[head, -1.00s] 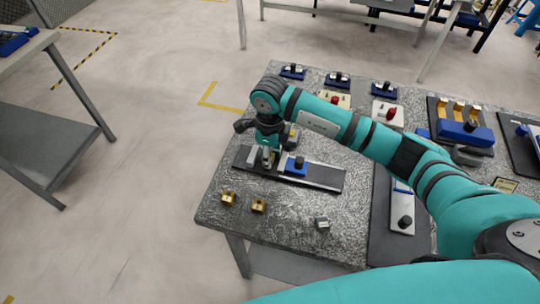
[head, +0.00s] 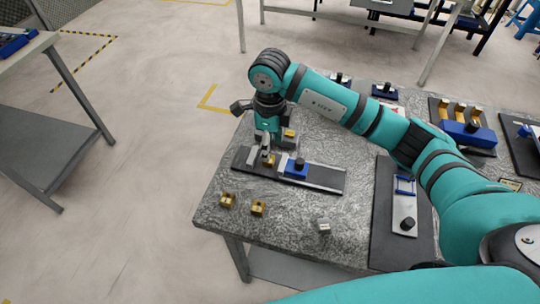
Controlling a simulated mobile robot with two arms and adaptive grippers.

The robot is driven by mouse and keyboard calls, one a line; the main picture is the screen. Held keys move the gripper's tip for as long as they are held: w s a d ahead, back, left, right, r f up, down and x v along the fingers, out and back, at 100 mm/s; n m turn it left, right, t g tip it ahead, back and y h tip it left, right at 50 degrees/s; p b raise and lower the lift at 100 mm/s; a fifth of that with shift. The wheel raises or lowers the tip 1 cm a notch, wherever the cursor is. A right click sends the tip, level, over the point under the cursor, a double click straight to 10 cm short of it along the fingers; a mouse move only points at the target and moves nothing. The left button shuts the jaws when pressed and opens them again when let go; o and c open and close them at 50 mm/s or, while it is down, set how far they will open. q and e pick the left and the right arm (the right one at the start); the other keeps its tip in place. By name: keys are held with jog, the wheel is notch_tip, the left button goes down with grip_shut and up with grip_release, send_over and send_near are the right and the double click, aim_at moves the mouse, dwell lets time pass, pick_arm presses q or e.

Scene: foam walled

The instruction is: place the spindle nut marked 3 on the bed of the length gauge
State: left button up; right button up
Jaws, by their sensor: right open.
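The length gauge (head: 325,177) is a long dark plate with a light rail and a blue slide with a black knob (head: 297,167). A brass nut (head: 269,160) sits at the gauge's bed, left of the blue slide. My right gripper (head: 266,154) is open, pointing down just above and beside this nut, and partly hides it. Whether they touch cannot be told. Two more brass nuts (head: 228,200) (head: 258,208) lie on the table in front of the gauge. Number marks are too small to read. My left gripper is out of view.
The grey speckled table (head: 290,240) also carries a small grey block (head: 324,227), a brass piece (head: 290,133) behind the gauge, and a dark mat with a blue and silver fixture (head: 404,207). Other fixtures stand at the back right.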

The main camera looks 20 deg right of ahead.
notch_tip(320, 180, up, 6)
jog(key=b, duration=0.1)
jog(key=shift+r, duration=0.25)
